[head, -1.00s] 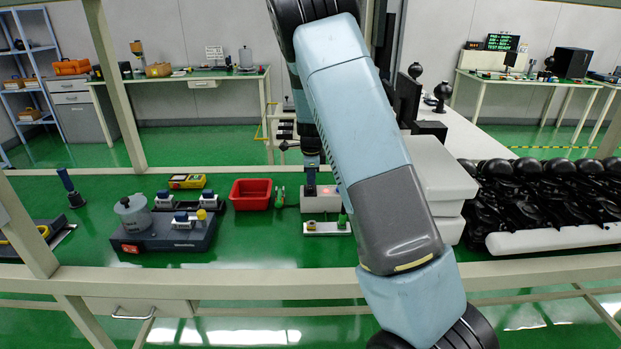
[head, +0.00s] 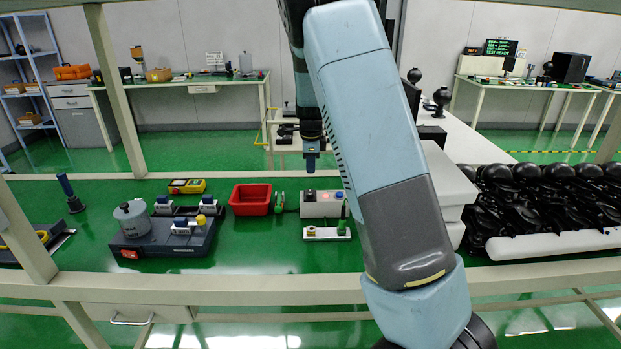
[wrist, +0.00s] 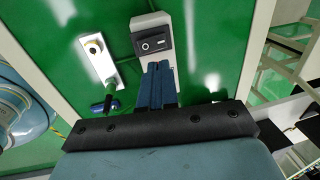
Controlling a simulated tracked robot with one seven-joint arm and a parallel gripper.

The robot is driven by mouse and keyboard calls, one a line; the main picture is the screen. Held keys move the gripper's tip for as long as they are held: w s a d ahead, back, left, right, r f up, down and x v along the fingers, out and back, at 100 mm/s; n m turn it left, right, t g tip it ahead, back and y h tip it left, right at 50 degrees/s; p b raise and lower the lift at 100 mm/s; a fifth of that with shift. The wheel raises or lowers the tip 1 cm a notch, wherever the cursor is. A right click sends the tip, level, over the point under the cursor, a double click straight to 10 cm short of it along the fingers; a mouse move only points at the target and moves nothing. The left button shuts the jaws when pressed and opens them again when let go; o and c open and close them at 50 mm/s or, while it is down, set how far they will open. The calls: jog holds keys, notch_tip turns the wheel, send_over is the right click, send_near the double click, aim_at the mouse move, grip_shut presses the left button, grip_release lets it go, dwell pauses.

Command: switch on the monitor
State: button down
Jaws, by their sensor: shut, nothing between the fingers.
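My gripper (head: 311,158) is shut and empty, pointing down above the back of a small grey box (head: 321,207) on the green bench. In the wrist view its blue fingers (wrist: 158,82) are together and cover part of the grey box (wrist: 153,24). A black rocker switch (wrist: 152,42) with white marks is on that box, just beyond the fingertips in the picture.
A white plate with small fittings (head: 327,233) lies in front of the box. A red bin (head: 251,199) and a dark fixture (head: 165,239) stand to the left. White boxes (head: 447,178) and black parts (head: 520,205) are on the right. Some bench space between bin and fixture is clear.

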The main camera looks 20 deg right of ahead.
notch_tip(320, 180, up, 6)
jog(key=shift+s+a+r, duration=0.15)
jog(key=shift+s+r, duration=0.05)
jog(key=shift+s, duration=0.25)
